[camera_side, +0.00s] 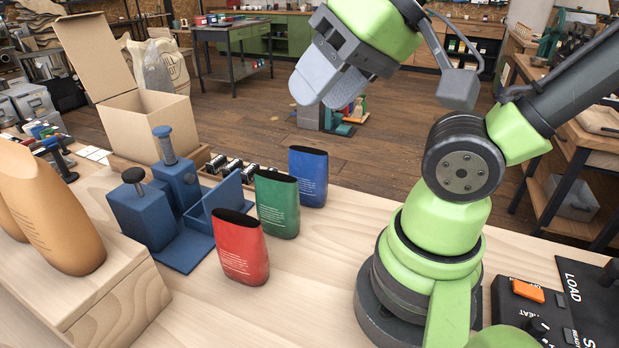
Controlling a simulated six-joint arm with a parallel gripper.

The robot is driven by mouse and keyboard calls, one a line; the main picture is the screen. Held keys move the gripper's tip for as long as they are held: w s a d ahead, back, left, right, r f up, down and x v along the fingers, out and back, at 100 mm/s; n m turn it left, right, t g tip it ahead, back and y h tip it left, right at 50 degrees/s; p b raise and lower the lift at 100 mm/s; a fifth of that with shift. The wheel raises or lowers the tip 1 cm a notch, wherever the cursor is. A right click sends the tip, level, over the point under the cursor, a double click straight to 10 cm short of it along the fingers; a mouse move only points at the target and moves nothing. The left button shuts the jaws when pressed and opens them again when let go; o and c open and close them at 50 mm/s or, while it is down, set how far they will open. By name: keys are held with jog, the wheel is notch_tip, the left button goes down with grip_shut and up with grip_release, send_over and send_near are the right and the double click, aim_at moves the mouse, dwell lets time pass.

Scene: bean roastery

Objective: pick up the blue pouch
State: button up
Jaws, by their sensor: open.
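The blue pouch (308,178) stands upright on the pale wooden table, at the far end of a row of pouches. A green pouch (277,206) stands just in front of it and to the left. A red pouch (240,248) stands nearest the camera in the same row. My gripper (312,92) is raised in the air above and beyond the blue pouch, apart from it. It is open, and I see nothing between its fingers. The fingers partly overlap in this view, so the gap between them is hard to see.
A blue fixture (146,212) with posts stands left of the pouches. Behind it are an open cardboard box (150,125) and a row of small dark items (238,168). Tan pouches (50,215) stand on a wooden block at left. A control panel (540,310) sits at right.

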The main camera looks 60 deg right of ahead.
jog(key=o, duration=0.4)
jog(key=m+g+h, duration=0.2)
jog(key=m+g, duration=0.5)
jog(key=m, duration=2.4)
send_over(310, 151)
notch_tip(310, 151, down, 12)
jog(key=shift+m, duration=0.3)
jog(key=f, duration=0.4)
jog(key=shift+d+f, duration=0.1)
jog(key=shift+d, duration=0.3)
jog(key=shift+a+f, duration=0.2)
jog(key=shift+f, duration=1.25)
jog(key=shift+a+f, duration=0.15)
jog(key=shift+f, duration=1.25)
